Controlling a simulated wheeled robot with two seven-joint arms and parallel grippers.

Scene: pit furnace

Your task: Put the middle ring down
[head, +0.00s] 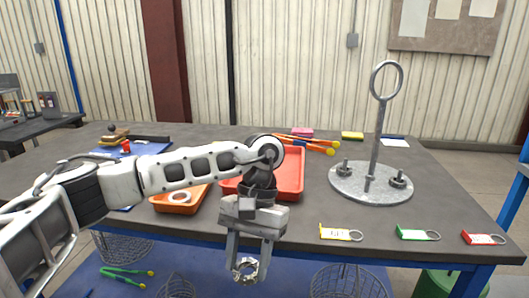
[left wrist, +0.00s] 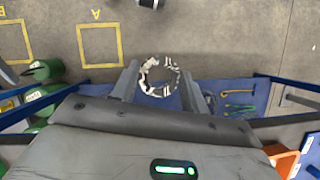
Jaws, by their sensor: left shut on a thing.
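My left gripper (head: 248,264) points down and is shut on a shiny, notched metal ring (head: 238,274). The ring also shows between the fingers in the left wrist view (left wrist: 146,80). In the head view the gripper hangs in front of the table's front edge, with a blue lower shelf (left wrist: 232,97) and the floor beneath it. A pale ring (head: 180,197) lies in the small orange tray (head: 160,207) to the left. Which ring is the middle one cannot be told from any label. My right gripper is in neither view.
A red tray (head: 293,180) sits behind my wrist on the dark tabletop (head: 310,212). A metal stand (head: 371,185) with a ringed post rises at right. Yellow, green and red tags (head: 412,234) lie along the front edge. Wire baskets (head: 347,282) stand below.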

